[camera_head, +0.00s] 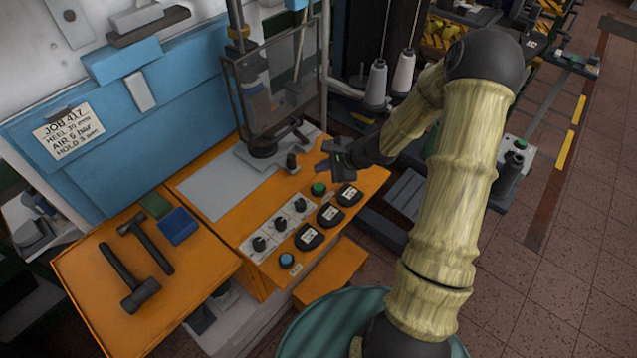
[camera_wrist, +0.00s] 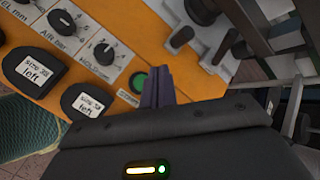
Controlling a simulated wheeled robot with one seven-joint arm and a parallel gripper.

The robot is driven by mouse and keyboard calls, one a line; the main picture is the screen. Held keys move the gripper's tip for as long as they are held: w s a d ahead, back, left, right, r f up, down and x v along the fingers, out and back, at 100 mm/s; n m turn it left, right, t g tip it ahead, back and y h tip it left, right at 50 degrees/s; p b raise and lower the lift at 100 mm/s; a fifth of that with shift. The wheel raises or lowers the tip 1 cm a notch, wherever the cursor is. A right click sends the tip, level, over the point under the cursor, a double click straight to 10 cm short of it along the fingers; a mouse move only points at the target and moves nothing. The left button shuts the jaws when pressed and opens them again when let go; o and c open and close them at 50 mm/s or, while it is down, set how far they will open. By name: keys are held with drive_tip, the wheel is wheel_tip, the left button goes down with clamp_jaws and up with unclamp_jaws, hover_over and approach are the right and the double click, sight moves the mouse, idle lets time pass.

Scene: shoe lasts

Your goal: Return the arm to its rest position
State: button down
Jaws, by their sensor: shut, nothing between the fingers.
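My gripper (camera_head: 324,170) shows in the head view at the right end of the orange control panel (camera_head: 240,222), close to the green button (camera_head: 319,189). My arm reaches to it from the lower right. In the wrist view the gripper's fingers (camera_wrist: 157,80) are together with nothing between them. There they point at the panel just right of the green button (camera_wrist: 139,82). I cannot tell whether the fingertips touch the panel.
Black dials (camera_head: 281,225) and several labelled black blocks (camera_head: 330,214) sit on the panel. A guarded press (camera_head: 270,85) stands behind it. White thread cones (camera_head: 403,72) stand near my arm. Hammers (camera_head: 140,293) lie on the left orange shelf. Tiled floor is clear at right.

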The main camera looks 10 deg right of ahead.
idle(0.8)
drive_tip(key=shift+s+a+r, duration=0.2)
drive_tip(key=shift+s+a, duration=0.05)
drive_tip(key=s+r+n+g+h, duration=0.1)
drive_tip(key=s+r+n+h, duration=0.2)
drive_tip(key=s+r+n, duration=0.2)
drive_tip(key=s+r+n+g+h, duration=0.2)
drive_tip(key=s+r+n, duration=0.4)
drive_tip(key=s+n, duration=0.6)
drive_tip(key=s+h, duration=0.1)
drive_tip(key=s, duration=0.1)
drive_tip(key=shift+s+a+r+g+h, duration=0.25)
drive_tip(key=shift+s+r+g+h, duration=0.05)
drive_tip(key=shift+s+h, duration=0.1)
idle(0.6)
